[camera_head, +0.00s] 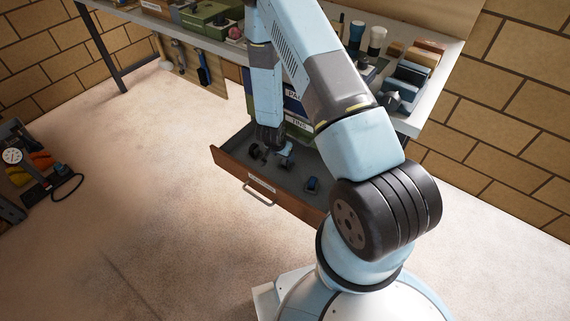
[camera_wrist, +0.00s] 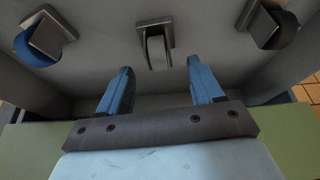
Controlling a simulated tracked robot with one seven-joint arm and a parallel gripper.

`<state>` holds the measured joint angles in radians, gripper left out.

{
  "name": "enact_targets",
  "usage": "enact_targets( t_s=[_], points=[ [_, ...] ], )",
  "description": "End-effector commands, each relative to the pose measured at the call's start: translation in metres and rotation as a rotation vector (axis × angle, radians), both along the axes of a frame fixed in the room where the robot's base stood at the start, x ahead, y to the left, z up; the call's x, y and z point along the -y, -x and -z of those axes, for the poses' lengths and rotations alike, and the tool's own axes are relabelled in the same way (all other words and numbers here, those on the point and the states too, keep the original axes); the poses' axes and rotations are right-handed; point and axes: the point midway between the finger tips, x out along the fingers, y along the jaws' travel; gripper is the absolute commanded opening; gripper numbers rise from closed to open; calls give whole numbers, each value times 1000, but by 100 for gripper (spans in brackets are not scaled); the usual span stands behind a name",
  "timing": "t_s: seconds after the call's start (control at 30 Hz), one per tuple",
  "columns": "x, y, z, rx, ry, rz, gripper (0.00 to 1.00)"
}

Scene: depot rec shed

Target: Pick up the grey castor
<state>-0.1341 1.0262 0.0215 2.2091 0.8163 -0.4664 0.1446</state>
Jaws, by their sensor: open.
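The grey castor (camera_wrist: 157,50), with a square metal plate and a pale grey wheel, lies in the open drawer (camera_head: 228,165). In the wrist view it is at the top middle, just beyond the gap between my fingers and apart from them. My gripper (camera_wrist: 160,85) is open and empty, its two blue fingers spread. In the head view my gripper (camera_head: 269,140) is low over the drawer, and it partly hides what lies below.
The drawer walls stand close around. The workbench (camera_head: 420,113) above carries several tools and boxes.

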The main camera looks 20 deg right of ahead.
Motion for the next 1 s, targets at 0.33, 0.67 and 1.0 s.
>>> enact_targets(
  t_s=[0.33,0.67,1.0],
  points=[
    [7,-4,20,-1,0,4,66],
    [18,-13,54,-1,-1,2,66],
    [19,-14,57,1,-1,2,64]
  ],
)
